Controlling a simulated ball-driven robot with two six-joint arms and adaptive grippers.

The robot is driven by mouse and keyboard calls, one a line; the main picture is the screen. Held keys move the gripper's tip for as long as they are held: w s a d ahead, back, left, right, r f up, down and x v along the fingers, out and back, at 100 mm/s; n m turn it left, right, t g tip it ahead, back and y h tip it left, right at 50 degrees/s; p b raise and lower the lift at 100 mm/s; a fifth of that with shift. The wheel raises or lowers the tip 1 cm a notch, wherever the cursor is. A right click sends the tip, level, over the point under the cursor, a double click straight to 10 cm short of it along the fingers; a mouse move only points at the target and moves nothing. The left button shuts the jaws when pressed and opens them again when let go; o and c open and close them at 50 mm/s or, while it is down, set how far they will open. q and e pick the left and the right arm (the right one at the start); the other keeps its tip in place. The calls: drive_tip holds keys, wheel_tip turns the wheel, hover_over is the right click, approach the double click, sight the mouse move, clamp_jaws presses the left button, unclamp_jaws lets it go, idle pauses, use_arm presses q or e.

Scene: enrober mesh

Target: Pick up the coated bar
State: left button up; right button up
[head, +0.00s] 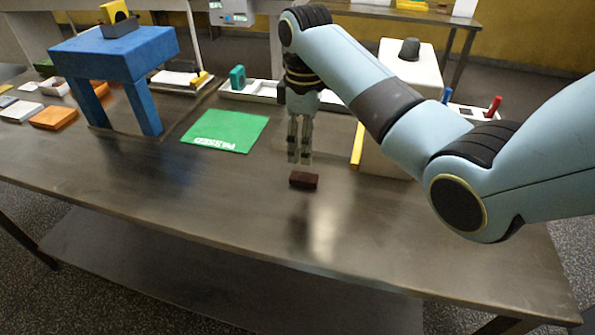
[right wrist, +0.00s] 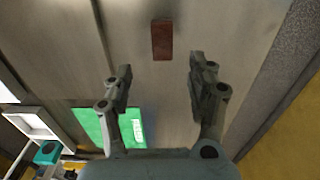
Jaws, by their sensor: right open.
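The coated bar (head: 303,180) is a small dark brown block lying flat on the metal table (head: 200,215). In the right wrist view the bar (right wrist: 162,40) lies beyond the fingertips, roughly centred between them. My right gripper (head: 300,160) points down above the bar and a little behind it, with a gap to it. In the right wrist view its two fingers (right wrist: 160,78) are spread apart with nothing between them. My left gripper is not in view.
A green mat marked PASSED (head: 226,131) lies left of the gripper. A blue stand (head: 115,52) is further left. A white box-like machine (head: 412,72) stands behind my right arm, with a yellow strip (head: 357,146) beside it. The table front is clear.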

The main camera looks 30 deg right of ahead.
sight(304, 176)
wheel_tip(304, 176, down, 2)
drive_tip(key=shift+s+f, duration=0.15)
drive_tip(key=shift+f, duration=0.4)
wheel_tip(304, 176, down, 4)
drive_tip(key=shift+s+f, duration=0.1)
drive_tip(key=shift+f, duration=0.4)
drive_tip(key=shift+a, duration=0.1)
drive_tip(key=shift+c, duration=1.6)
drive_tip(key=c, duration=0.4)
drive_tip(key=shift+c, duration=1)
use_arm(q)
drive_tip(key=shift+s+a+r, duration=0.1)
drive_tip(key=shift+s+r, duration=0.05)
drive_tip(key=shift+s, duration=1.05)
